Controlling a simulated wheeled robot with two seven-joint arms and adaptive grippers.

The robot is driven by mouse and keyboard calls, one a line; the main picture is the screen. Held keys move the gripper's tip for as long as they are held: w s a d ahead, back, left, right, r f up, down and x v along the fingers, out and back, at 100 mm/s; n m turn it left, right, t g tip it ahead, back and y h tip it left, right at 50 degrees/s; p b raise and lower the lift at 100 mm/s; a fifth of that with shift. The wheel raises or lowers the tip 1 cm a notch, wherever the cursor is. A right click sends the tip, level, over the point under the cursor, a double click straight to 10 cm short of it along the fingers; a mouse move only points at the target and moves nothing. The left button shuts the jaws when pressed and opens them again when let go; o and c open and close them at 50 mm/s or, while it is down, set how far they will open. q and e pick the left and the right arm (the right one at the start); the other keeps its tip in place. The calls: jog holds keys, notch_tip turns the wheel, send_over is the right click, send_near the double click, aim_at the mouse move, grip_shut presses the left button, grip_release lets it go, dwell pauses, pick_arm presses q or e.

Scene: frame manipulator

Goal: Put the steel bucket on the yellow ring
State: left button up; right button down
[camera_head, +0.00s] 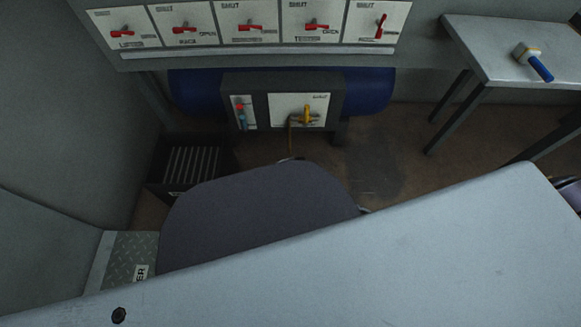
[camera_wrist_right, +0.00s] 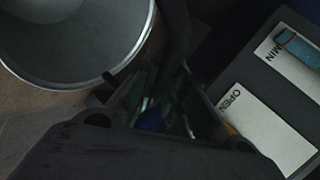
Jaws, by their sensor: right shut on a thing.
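The steel bucket (camera_wrist_right: 65,45) fills the upper left of the right wrist view, with its pale round rim and grey interior. My right gripper (camera_wrist_right: 165,105) is at the lower right of the rim, in deep shadow. It is shut on what looks like the bucket, though the exact point of contact is too dark to make out. The bucket and my right gripper do not show in the head view. The yellow ring shows in neither view. My left gripper is not in view.
A panel with several red-handled valves (camera_head: 248,27) is at the back. A dark slatted crate (camera_head: 192,160) stands left. A large pale surface hides the foreground.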

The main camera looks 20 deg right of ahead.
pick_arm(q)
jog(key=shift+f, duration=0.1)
pick_arm(e)
jog(key=shift+f, duration=0.15)
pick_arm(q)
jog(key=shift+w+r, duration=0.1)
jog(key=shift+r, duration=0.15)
pick_arm(e)
jog(key=shift+f, duration=0.1)
jog(key=c, duration=1.5)
grip_release()
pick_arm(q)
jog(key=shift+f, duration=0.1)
pick_arm(e)
jog(key=shift+s, duration=0.1)
pick_arm(q)
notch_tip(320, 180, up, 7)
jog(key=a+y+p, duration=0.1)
jog(key=p, duration=0.6)
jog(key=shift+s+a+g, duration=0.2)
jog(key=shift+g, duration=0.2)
pick_arm(e)
jog(key=shift+v, duration=5.95)
